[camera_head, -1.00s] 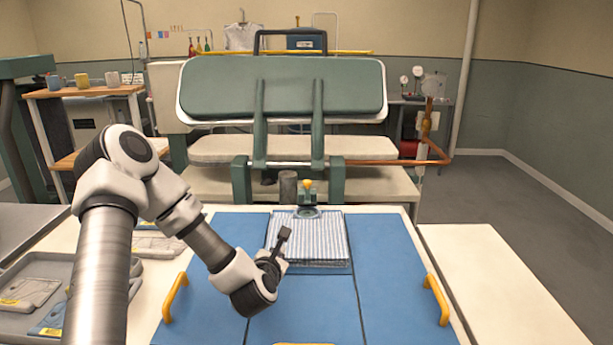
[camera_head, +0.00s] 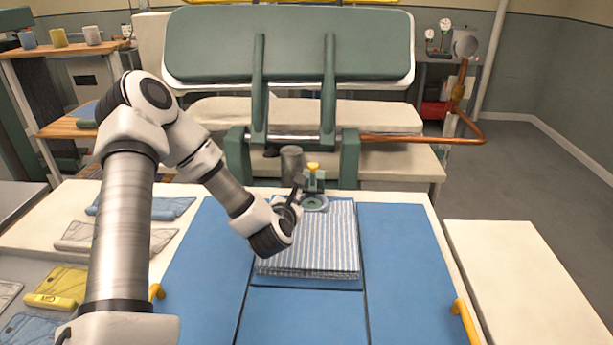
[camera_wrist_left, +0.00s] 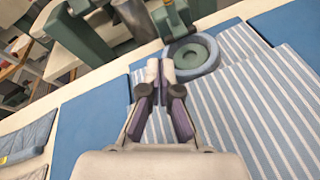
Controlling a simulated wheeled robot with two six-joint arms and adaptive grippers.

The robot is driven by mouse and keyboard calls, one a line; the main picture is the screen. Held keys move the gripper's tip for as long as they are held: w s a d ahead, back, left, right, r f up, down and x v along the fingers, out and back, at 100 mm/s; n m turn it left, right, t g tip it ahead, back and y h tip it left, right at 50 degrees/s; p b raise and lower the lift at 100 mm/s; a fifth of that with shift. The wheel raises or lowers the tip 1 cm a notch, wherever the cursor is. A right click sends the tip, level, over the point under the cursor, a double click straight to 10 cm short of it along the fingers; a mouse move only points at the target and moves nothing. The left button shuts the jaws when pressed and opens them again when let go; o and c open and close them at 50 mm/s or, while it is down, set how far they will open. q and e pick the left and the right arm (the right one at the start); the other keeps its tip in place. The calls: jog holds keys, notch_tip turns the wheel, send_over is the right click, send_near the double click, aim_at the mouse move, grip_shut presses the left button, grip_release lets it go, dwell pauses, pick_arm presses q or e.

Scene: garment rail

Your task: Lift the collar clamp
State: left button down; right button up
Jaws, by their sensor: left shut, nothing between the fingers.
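The collar clamp (camera_head: 314,184) stands at the back edge of the blue board, with a yellow knob on top and a round green pad at its base. The pad rests over the top end of a folded blue-and-white striped shirt (camera_head: 315,240). In the left wrist view the clamp's round pad (camera_wrist_left: 190,54) is just beyond the fingertips. My left gripper (camera_head: 297,184) is shut and empty, beside the clamp on its left and above the shirt. In the left wrist view its fingers (camera_wrist_left: 160,72) are together. Contact with the clamp cannot be told. My right gripper is not in view.
A grey cylinder (camera_head: 292,160) stands behind the clamp. The green press (camera_head: 290,45) rises behind the table. Yellow handles (camera_head: 465,322) flank the blue panels (camera_head: 405,260). Folded garments in packs (camera_head: 60,287) lie at left. A bare white top (camera_head: 525,270) is at right.

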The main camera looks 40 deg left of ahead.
aim_at(313, 175)
pick_arm(q)
jog(key=p+x, duration=0.1)
jog(key=x, duration=0.6)
jog(key=shift+w+r, duration=0.1)
jog(key=shift+r, duration=0.1)
jog(key=w, duration=0.1)
jog(key=w+r+p, duration=0.2)
jog(key=shift+a+r, duration=0.1)
jog(key=shift+a, duration=0.2)
jog(key=shift+w+d+r+p, duration=0.15)
jog(key=shift+r+p, duration=0.15)
jog(key=shift+w+f, duration=0.1)
jog(key=shift+f, duration=0.05)
